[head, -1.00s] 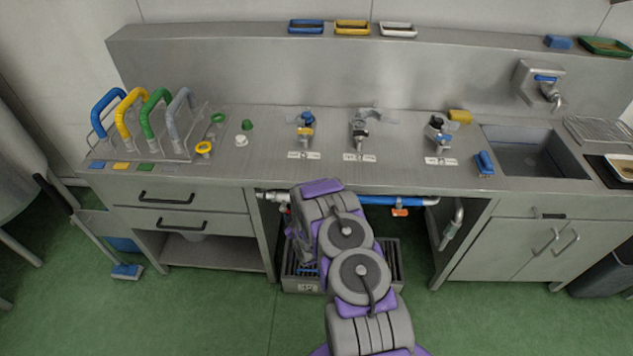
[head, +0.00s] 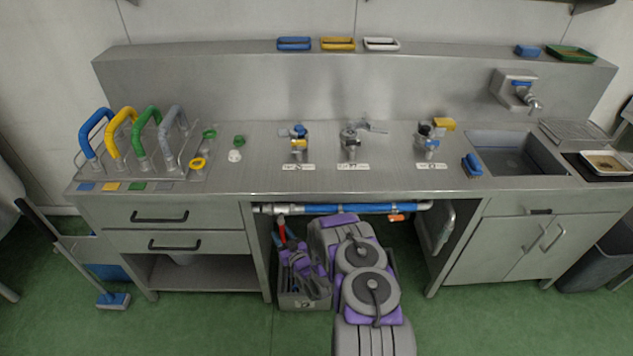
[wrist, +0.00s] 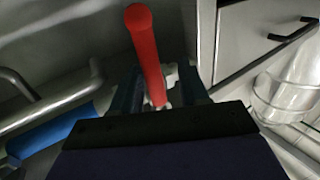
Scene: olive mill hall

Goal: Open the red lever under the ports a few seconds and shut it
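The red lever (head: 281,229) is under the counter, at the left end of the blue pipe (head: 345,208) below the ports. In the wrist view the red lever (wrist: 145,50) stands close in front, rising between my two fingers. My gripper (wrist: 158,92) looks open, with a finger on each side of the lever's lower part and gaps beside it. In the head view my gripper (head: 287,252) is just below the lever, partly hidden by the arm. The three ports stand on the counter: left (head: 299,143), middle (head: 350,143) and right (head: 427,140).
A grey crate (head: 303,301) stands on the floor beneath my gripper. An orange handle (head: 397,217) hangs at the pipe's right end. A drawer cabinet (head: 175,225) bounds the left side, and a sink cabinet (head: 500,245) the right.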

